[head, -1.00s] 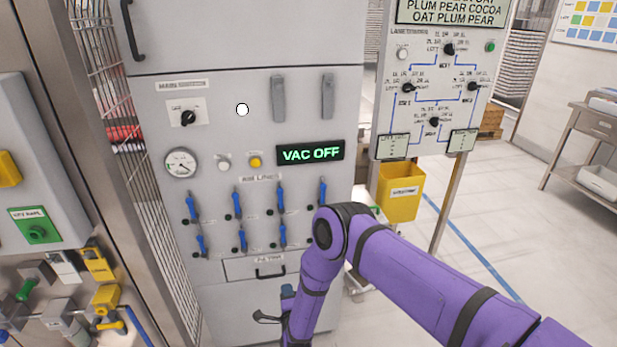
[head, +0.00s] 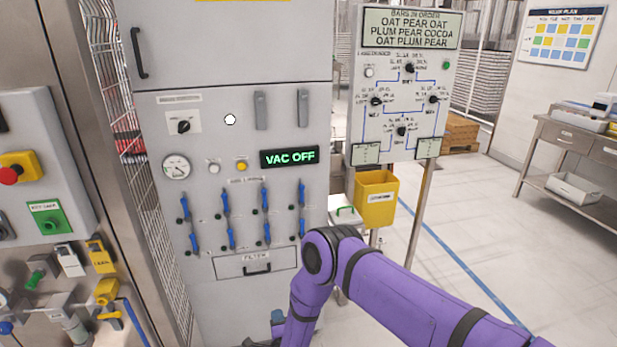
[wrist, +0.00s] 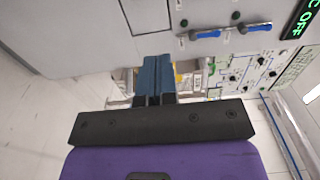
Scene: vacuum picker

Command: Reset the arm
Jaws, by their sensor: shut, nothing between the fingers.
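My purple arm reaches in from the lower right of the head view and bends down in front of the grey vacuum cabinet (head: 240,285). My gripper shows in the wrist view (wrist: 158,75), with its two blue fingers together and nothing between them. In the head view only a small part of its end shows low, near the bottom edge. In the wrist view the cabinet front (wrist: 75,35) with blue-handled valves (wrist: 207,34) lies beyond the fingers.
The cabinet carries a display (head: 289,157) reading VAC OFF, a black rotary switch (head: 184,126) and a gauge (head: 176,167). A yellow bin (head: 376,199) hangs under the routing panel (head: 405,100). A steel table (head: 570,140) stands at the right. Open floor (head: 470,225) lies between.

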